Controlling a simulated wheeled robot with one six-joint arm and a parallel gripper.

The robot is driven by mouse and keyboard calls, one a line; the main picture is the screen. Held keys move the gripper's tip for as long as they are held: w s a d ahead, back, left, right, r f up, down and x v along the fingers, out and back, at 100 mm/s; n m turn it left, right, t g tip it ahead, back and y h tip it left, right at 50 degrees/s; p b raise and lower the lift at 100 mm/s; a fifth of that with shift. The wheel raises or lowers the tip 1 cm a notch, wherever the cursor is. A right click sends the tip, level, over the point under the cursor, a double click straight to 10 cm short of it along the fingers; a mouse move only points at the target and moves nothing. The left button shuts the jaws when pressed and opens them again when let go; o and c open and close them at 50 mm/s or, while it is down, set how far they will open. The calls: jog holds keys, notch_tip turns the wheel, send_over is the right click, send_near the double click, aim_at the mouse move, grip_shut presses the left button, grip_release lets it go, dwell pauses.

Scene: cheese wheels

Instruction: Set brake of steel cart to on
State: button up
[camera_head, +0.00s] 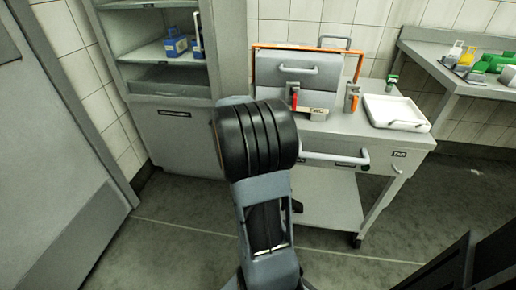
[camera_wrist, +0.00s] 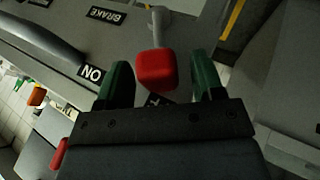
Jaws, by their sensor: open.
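The steel cart (camera_head: 345,141) stands at centre right in the head view, partly behind my arm. In the wrist view, a red knob (camera_wrist: 156,70) on a grey lever shows on the cart's grey panel (camera_wrist: 60,18), with a BRAKE label (camera_wrist: 110,19) and an ON label (camera_wrist: 92,72) to its left. My gripper (camera_wrist: 162,68) is open, with one green finger on either side of the knob. I cannot tell whether either finger touches it. In the head view my arm hides the gripper and the lever. Another label below the knob is partly covered.
A white tray (camera_head: 397,112) and a box with an orange frame (camera_head: 309,72) stand on the cart top. A cabinet (camera_head: 181,132) is at the left behind my arm. A side table (camera_head: 452,79) with several items is at the far right. Floor is clear at front left.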

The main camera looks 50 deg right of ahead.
grip_shut()
dwell(0.7)
